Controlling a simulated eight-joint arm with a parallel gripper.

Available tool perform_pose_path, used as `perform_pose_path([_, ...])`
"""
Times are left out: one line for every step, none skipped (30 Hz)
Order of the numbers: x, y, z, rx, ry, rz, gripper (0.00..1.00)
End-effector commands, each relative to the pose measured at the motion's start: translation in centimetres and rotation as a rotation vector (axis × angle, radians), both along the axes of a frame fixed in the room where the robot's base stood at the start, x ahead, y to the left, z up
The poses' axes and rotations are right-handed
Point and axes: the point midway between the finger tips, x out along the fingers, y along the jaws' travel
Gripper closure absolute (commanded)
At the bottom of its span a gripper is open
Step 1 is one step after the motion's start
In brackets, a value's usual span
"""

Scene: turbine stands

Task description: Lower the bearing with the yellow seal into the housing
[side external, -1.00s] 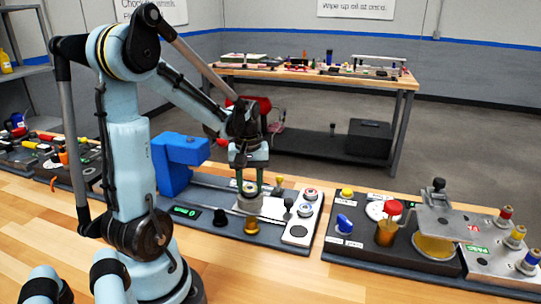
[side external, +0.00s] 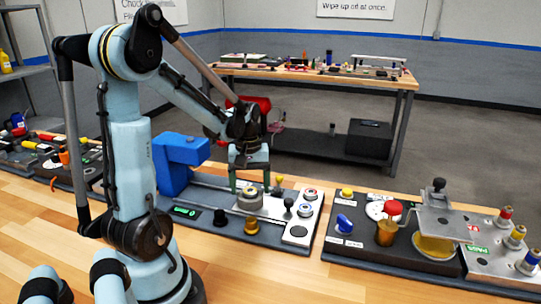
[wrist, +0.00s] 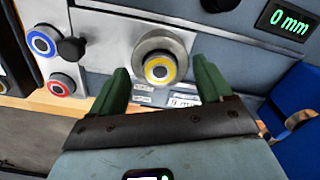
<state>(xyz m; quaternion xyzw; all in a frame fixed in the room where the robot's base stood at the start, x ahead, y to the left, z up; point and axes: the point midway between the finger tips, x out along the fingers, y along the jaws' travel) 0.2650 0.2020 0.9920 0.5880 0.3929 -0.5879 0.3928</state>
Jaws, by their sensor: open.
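The bearing with the yellow seal (wrist: 160,68) sits inside the round mouth of the silver housing (wrist: 139,50) in the wrist view. My gripper (side external: 251,188) is open just above the housing, one finger on each side and apart from the bearing. The wrist view shows both green fingers (wrist: 160,85) spread wide with nothing between them.
Bearings with a blue seal (wrist: 42,43) and a red seal (wrist: 60,88) sit beside the housing. A black knob (wrist: 71,49) stands near them. A display (wrist: 288,20) reads 0 mm. A blue block (side external: 180,163) stands left of the housing. Another stand (side external: 430,245) is on the right.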

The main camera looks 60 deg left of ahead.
Motion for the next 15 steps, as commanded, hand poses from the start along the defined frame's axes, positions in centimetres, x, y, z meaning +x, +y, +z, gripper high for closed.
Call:
perform_pose_path([0.0,0.0,0.0,0.0,0.0,0.0,0.21])
perform_pose_path([0.0,0.0,0.0,0.0,0.0,0.0,0.21])
perform_pose_path([0.0,0.0,0.1,0.0,0.0,0.0,0.21])
perform_pose_path([0.0,0.0,0.2,0.0,0.0,0.0,0.21])
perform_pose_path([0.0,0.0,0.4,0.0,0.0,0.0,0.21])
perform_pose_path([0.0,0.0,0.6,0.0,0.0,0.0,0.21])
perform_pose_path([0.0,0.0,0.8,0.0,0.0,0.0,0.21])
perform_pose_path([0.0,0.0,1.1,0.0,0.0,0.0,0.21])
perform_pose_path([0.0,0.0,1.4,0.0,0.0,0.0,0.21])
perform_pose_path([0.0,0.0,1.6,0.0,0.0,0.0,0.21])
perform_pose_path([0.0,0.0,1.8,0.0,0.0,0.0,0.21])
perform_pose_path([0.0,0.0,2.1,0.0,0.0,0.0,0.21])
perform_pose_path([0.0,0.0,2.3,0.0,0.0,0.0,0.21])
perform_pose_path([0.0,0.0,2.5,0.0,0.0,0.0,0.21])
perform_pose_path([0.0,0.0,2.8,0.0,0.0,0.0,0.21])
